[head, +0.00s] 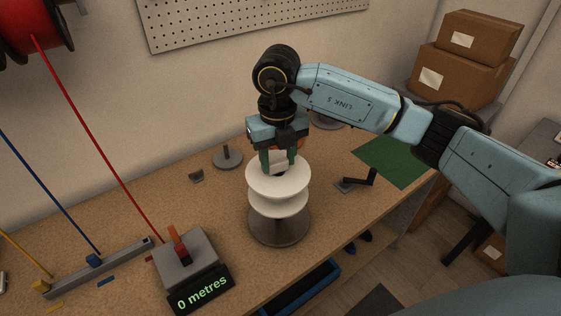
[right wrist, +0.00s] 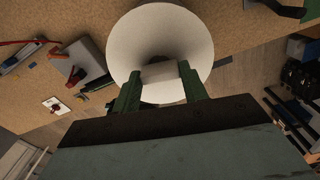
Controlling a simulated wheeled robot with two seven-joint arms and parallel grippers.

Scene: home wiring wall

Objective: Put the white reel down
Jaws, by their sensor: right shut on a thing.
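The white reel (head: 278,184) is upright, with two flanges and a narrower middle. My right gripper (head: 279,163) comes down from above and is shut on the reel's top hub. In the right wrist view the green fingers (right wrist: 160,82) close on either side of a pale block in the middle of the white reel (right wrist: 160,28). A grey round base (head: 279,230) shows directly below the reel on the bench. I cannot tell whether the reel touches it. My left gripper is not in view.
The wooden bench (head: 225,195) carries a meter reading "0 metres" (head: 203,289), a small grey peg stand (head: 227,157), a black bracket (head: 358,181) and a green mat (head: 395,161). A red wire (head: 95,135) runs down from a red reel (head: 28,28). Bare bench lies left of the white reel.

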